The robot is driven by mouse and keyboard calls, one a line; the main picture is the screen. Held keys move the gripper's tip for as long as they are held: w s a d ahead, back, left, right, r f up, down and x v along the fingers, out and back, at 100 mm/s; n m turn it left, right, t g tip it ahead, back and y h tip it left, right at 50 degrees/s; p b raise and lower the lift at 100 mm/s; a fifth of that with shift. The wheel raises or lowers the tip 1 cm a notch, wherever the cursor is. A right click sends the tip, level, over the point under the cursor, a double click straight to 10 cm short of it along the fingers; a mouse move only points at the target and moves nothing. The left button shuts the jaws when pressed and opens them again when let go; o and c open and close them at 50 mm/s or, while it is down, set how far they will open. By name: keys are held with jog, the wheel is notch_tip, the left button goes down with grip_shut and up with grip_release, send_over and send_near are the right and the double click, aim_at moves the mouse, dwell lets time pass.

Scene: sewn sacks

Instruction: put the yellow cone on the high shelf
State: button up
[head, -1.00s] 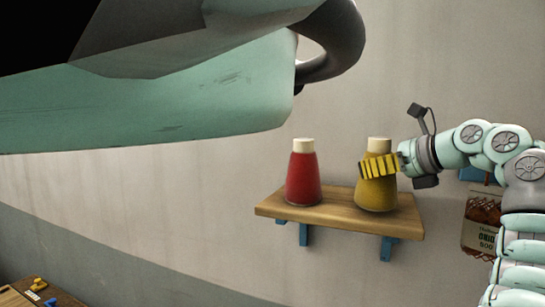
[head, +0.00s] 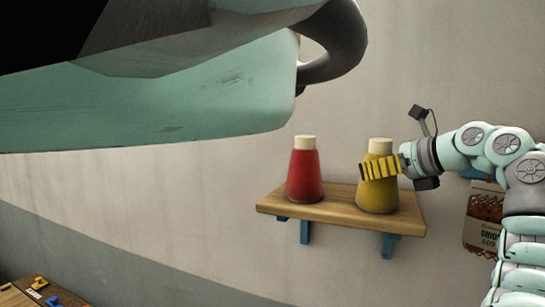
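The yellow cone (head: 378,199) with a pale top stands upright on the wooden wall shelf (head: 332,207), towards its right end. My gripper (head: 379,167) reaches in from the right, with its yellow ribbed finger across the front of the cone's upper part. The finger lies against or very close to the cone. The far finger is hidden behind the cone, so I cannot tell whether the gripper grips it or is loose around it.
A red cone (head: 305,177) with a pale top stands on the same shelf to the left, with a gap between the two. A printed sack (head: 483,218) is at the right behind my arm. A table (head: 38,298) with small blocks shows at bottom left.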

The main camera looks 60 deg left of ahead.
jog(key=o, duration=0.4)
jog(key=shift+c, duration=0.2)
jog(key=shift+w+d, duration=0.1)
jog(key=shift+d, duration=0.05)
jog(key=v, duration=1.2)
